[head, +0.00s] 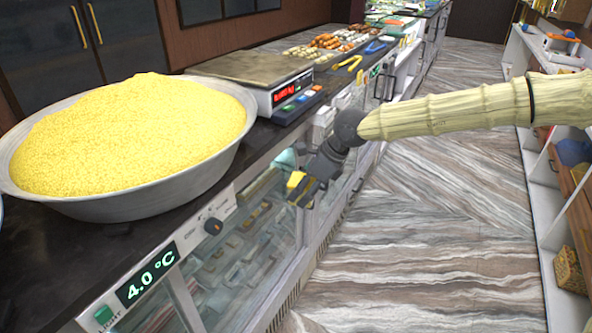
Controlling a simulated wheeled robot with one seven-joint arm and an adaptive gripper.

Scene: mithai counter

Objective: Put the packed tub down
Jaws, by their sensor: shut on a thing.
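My gripper (303,190), dark with yellow parts, hangs at the front of the glass display counter (247,262), below the worktop edge. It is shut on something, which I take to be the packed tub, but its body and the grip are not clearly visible. A small pale, teal-white rounded shape (284,159) shows just behind and left of the gripper. I cannot tell whether it is the tub or part of the counter.
A wide metal bowl heaped with yellow grains (130,130) fills the left of the dark worktop (60,262). Behind it stands a scale (255,75) with a red display. Yellow tongs (348,62) and sweets trays lie farther back. The floor aisle (430,200) is clear; white shelves (530,150) line the right.

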